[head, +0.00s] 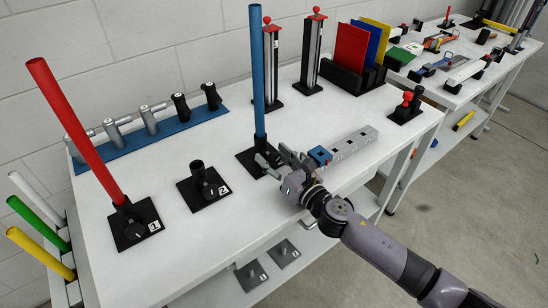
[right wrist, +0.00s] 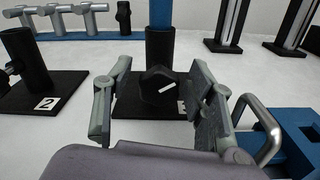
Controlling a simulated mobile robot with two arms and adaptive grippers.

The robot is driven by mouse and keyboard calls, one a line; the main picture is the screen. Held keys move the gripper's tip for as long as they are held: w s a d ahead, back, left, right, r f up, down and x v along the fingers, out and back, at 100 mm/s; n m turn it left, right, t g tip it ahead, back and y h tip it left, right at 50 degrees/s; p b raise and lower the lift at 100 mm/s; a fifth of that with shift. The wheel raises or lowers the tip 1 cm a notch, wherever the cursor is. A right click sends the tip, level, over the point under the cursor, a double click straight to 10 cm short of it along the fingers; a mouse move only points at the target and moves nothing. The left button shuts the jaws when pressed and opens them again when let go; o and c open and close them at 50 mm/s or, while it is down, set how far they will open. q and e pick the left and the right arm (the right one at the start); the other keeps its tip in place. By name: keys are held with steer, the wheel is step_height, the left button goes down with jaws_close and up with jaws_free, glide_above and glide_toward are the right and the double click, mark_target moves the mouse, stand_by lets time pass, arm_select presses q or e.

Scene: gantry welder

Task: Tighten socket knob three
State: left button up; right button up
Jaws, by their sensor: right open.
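Socket three is a black base (head: 245,158) with a blue tube (head: 258,75) standing upright in it. Its black knob (right wrist: 158,84) with a white line shows in the right wrist view, on the front of the socket. My right gripper (head: 268,160) is open, with its fingers on either side of the knob in the right wrist view (right wrist: 157,108). I cannot tell whether a finger touches the knob. In the head view the gripper hides the knob, and the base's number is mostly covered. My left gripper is not in view.
Socket two (head: 203,186) stands empty to the left. Socket one (head: 133,222) holds a tilted red tube (head: 75,130). A grey bar (head: 352,143) with a blue block (head: 320,155) lies close to the right of my gripper. A blue rack (head: 150,138) stands behind.

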steer(key=v, duration=1.2)
